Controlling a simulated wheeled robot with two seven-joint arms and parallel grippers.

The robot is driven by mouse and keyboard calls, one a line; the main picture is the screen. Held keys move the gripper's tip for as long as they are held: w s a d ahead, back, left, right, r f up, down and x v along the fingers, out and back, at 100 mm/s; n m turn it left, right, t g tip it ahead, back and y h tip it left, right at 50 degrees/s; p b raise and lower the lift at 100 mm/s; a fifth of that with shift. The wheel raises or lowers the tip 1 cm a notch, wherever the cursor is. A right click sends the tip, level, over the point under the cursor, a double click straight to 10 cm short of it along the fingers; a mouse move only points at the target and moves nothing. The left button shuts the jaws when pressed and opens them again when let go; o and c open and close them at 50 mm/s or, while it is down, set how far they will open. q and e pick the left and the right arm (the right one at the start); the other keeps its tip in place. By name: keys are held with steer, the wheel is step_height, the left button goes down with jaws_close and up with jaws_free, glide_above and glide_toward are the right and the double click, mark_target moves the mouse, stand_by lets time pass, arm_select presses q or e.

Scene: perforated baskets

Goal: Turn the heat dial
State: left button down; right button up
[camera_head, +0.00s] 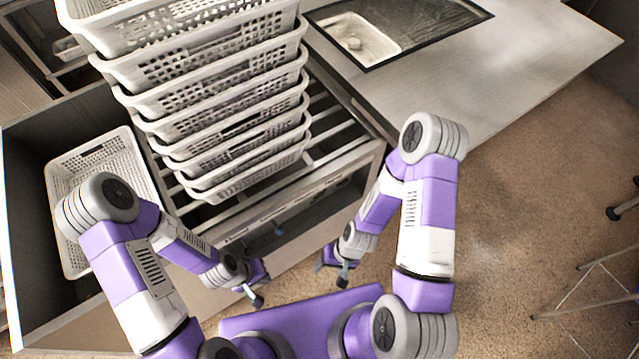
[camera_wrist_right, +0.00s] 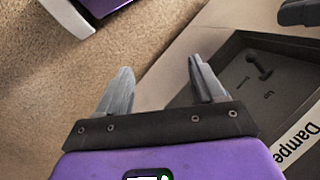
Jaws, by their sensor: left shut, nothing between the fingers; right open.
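A small bluish-grey knob or lever (camera_head: 279,229) sticks out of the front of the slatted unit (camera_head: 345,168) in the head view. I cannot tell whether it is the heat dial. My left gripper (camera_head: 257,299) is shut and empty in front of this unit, below the knob. My right gripper (camera_head: 342,282) is in front of the unit, right of the knob. In the right wrist view its fingers (camera_wrist_right: 160,85) are apart with nothing between them. A dark recessed panel (camera_wrist_right: 245,110) with a small knobbed part and a "Dampe…" label (camera_wrist_right: 300,135) lies to their right.
A stack of white perforated baskets (camera_head: 235,175) stands on the slatted top. Another white basket (camera_head: 62,215) lies in the compartment at left. A counter with a sink (camera_head: 375,40) is at the back right.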

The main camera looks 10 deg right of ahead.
mark_target(322, 192)
steer(key=s+a+f+m+g+y+b, duration=0.2)
steer(key=s+a+f+g+y+b, duration=0.1)
steer(key=s+a+f+g+b, duration=0.15)
steer(key=w+a+m+t+y+b, duration=0.5)
steer(key=w+y+b, duration=0.1)
steer(key=w+y, duration=0.1)
steer(key=w+d+f+m+t+h+b, duration=0.1)
steer(key=w+d+f+m+t+b, duration=0.2)
steer(key=w+t, duration=0.35)
steer(key=w+d+f+m+t+b, duration=0.1)
steer(key=w+d+m+t, duration=0.3)
steer(key=w, duration=0.3)
steer(key=w+d+f+m+t+h+b, duration=0.3)
steer(key=w+d+f+m+t+h, duration=0.15)
steer(key=w+d+t+h, duration=0.4)
steer(key=shift+m+g, duration=0.35)
steer(key=shift+g, duration=0.4)
steer(key=w+b, duration=0.1)
steer(key=w, duration=0.1)
steer(key=w+r+b, duration=0.1)
steer(key=w, duration=0.1)
steer(key=shift+w+a+r, duration=0.1)
steer(key=shift+w+a, duration=0.1)
steer(key=shift+w, duration=0.4)
